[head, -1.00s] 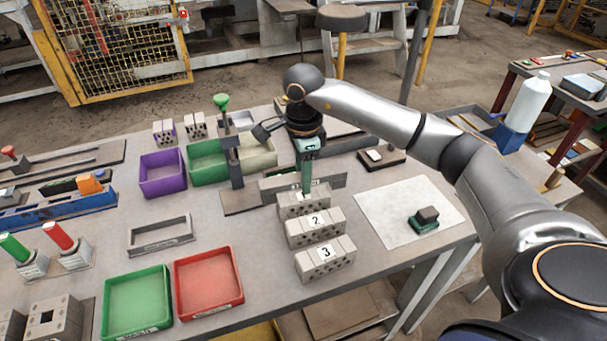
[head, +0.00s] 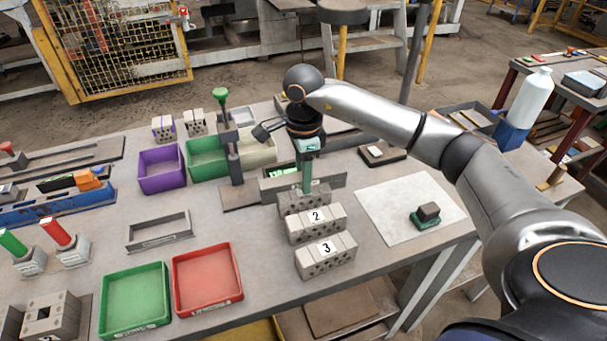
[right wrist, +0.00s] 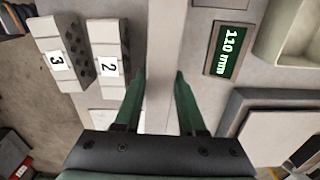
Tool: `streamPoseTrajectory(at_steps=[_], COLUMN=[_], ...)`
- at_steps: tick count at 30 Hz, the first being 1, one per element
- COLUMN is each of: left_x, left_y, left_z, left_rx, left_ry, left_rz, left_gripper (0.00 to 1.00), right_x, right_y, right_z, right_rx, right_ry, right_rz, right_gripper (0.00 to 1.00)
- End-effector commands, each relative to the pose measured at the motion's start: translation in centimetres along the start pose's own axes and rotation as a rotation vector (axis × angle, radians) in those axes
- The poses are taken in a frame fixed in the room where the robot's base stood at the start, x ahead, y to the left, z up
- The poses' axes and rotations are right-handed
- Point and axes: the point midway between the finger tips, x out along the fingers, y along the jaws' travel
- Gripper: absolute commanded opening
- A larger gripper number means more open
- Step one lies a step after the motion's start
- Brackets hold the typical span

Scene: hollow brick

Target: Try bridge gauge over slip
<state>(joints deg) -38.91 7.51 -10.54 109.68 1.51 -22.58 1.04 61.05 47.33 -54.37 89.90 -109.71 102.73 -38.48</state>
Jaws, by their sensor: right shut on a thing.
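My right gripper (head: 308,190) reaches down at the bench's middle and is shut on a long flat grey bar, which looks like the bridge gauge (head: 334,182). In the right wrist view the bar (right wrist: 167,50) runs between the green fingertips (right wrist: 160,75). In the head view it stands just behind the nearest grey hollow brick (head: 300,205), whose top is partly hidden by the fingers. I cannot tell whether bar and brick touch. Bricks labelled 2 (head: 316,217) and 3 (head: 326,249) stand in front. No slip is clearly identifiable. My left gripper is not in view.
A display reading 110 mm (right wrist: 230,50) lies beside the bar. A green-knobbed stand (head: 235,165) is close left of my gripper. Red (head: 240,285), green (head: 104,318) and purple (head: 161,187) trays stand left. A white sheet (head: 385,205) with a small dark block (head: 428,211) lies right.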

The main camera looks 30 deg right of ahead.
Motion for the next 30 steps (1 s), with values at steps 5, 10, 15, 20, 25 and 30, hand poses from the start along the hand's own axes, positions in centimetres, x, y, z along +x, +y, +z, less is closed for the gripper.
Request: streamPoseTrajectory(at_steps=[5, 10, 15, 20, 25, 30], left_x=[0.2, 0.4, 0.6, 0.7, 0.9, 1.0], left_y=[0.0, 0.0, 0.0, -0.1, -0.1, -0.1], left_z=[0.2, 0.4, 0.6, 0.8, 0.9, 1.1], left_rx=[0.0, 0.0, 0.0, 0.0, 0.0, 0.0], left_ry=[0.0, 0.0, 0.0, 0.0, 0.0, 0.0], left_rz=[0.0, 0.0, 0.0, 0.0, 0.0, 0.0], left_gripper=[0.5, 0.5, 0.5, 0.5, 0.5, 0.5], right_x=[0.4, 0.7, 1.1, 1.4, 1.7, 2.0], right_y=[0.0, 0.0, 0.0, 0.0, 0.0, 0.0], right_z=[0.0, 0.0, 0.0, 0.0, 0.0, 0.0], right_rx=[0.001, 0.001, 0.001, 0.001, 0.001, 0.001], right_ry=[-0.001, -0.001, -0.001, 0.0, 0.0, 0.0], right_rz=[-0.001, -0.001, -0.001, -0.001, -0.001, -0.001], right_gripper=[0.0, 0.0, 0.0, 0.0, 0.0, 0.0])
